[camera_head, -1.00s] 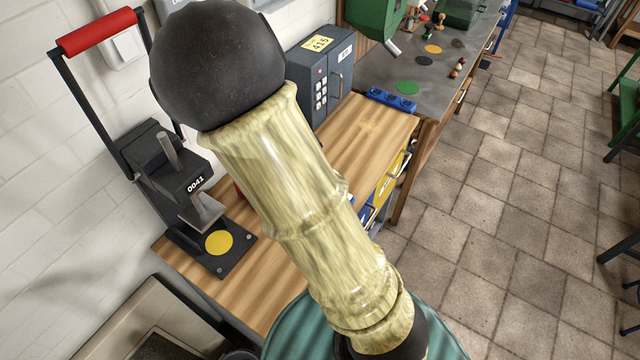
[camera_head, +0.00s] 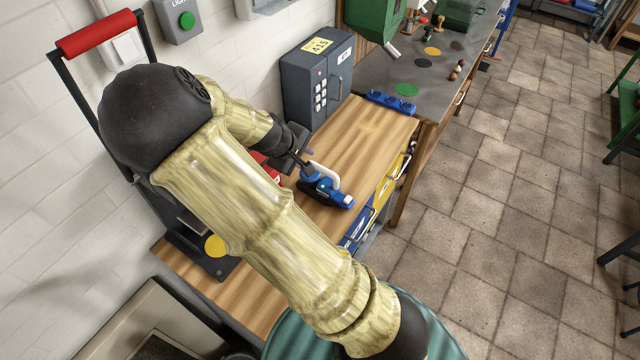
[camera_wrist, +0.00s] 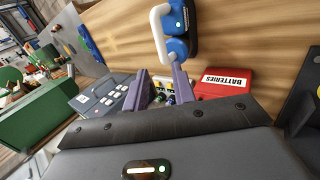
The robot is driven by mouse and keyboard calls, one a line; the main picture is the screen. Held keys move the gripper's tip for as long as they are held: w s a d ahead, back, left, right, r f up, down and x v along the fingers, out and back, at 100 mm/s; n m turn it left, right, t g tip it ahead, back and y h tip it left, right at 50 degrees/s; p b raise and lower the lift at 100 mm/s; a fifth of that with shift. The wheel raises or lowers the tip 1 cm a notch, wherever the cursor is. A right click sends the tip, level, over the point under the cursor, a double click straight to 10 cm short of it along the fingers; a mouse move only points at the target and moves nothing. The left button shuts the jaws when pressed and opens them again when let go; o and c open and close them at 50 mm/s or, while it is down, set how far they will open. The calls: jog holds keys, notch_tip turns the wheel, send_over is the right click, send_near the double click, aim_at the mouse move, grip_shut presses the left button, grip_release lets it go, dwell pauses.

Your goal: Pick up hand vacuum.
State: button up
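The hand vacuum (camera_head: 322,189), blue with a white handle, lies on the wooden bench top (camera_head: 365,135) in the head view. It also shows at the top of the wrist view (camera_wrist: 176,24), just beyond my fingertips. My gripper (camera_head: 305,162) is at the vacuum's upper left end in the head view, very close to it. In the wrist view my gripper (camera_wrist: 160,78) has its two purple-grey fingers apart with nothing held between them. I cannot tell whether a finger touches the vacuum.
A grey safe (camera_head: 317,78) stands behind the vacuum. A red batteries box (camera_wrist: 225,83) is beside my gripper, mostly hidden by my arm in the head view. A black press (camera_head: 195,255) with a red handle stands at left. Bare bench lies right of the safe.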

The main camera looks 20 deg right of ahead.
aim_at(319, 168)
jog(key=p+x, duration=0.1)
jog(key=x, duration=0.7)
jog(key=shift+w+d+f+p, duration=0.1)
jog(key=shift+p, duration=0.2)
jog(key=shift+p+x, duration=1.2)
jog(key=shift+x, duration=1.5)
grip_shut()
